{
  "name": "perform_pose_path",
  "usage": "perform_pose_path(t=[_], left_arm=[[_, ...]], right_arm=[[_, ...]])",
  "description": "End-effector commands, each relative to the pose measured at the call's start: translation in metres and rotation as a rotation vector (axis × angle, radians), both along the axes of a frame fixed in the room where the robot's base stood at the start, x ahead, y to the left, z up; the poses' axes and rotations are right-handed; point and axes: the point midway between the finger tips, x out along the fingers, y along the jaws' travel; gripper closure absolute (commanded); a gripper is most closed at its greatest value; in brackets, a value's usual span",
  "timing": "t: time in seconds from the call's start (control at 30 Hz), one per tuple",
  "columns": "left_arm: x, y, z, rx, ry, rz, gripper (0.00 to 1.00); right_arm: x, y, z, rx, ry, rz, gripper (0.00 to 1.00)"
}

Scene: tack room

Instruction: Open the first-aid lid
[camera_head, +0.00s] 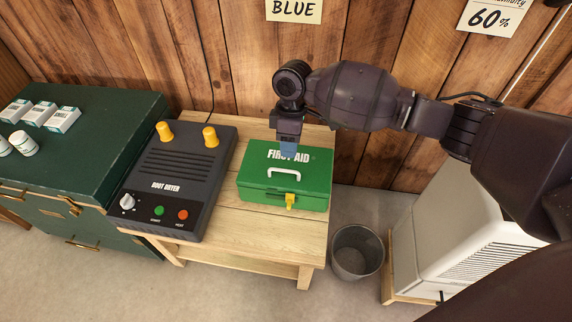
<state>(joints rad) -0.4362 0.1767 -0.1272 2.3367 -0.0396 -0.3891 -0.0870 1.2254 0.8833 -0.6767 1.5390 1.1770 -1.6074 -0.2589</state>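The green first-aid box (255,178) sits on the wooden table with its lid (313,172) down. The lid has white "FIRST AID" lettering and a white handle (283,171). A yellow latch (290,201) is on the box's front. My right gripper (288,150) points down over the back part of the lid, behind the handle. Its blue fingertips overlap the lettering. I cannot tell whether they touch the lid, or whether they are open or shut. The gripper hides part of the lid's back edge. My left gripper is not in view.
A dark boot dryer (178,175) with yellow posts stands left of the box on the wooden table (225,237). A green cabinet (88,125) holds small cartons and bottles. A bin (357,252) and a white appliance (455,235) stand at right. The wooden wall is close behind.

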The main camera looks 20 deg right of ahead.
Motion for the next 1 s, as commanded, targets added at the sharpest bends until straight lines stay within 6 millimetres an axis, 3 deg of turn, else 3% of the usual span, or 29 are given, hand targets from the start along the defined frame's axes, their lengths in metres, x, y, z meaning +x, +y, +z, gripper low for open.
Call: perform_pose_path(t=[0.03, 0.3, 0.5, 0.83, 1.0], left_arm=[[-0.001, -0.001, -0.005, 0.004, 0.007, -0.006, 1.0], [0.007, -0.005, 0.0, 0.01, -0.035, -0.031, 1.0], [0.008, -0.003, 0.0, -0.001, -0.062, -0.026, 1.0], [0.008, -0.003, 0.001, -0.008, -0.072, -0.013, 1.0], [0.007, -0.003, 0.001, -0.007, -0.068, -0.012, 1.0]], right_arm=[[-0.004, 0.001, -0.019, 0.0, 0.012, 0.0, 0.64], [-0.01, 0.006, -0.057, 0.001, 0.007, 0.0, 0.64], [-0.012, 0.007, -0.068, 0.0, 0.001, -0.001, 0.64], [-0.011, 0.007, -0.068, 0.0, -0.002, -0.001, 0.64], [-0.011, 0.007, -0.068, 0.0, -0.002, -0.001, 0.89]])
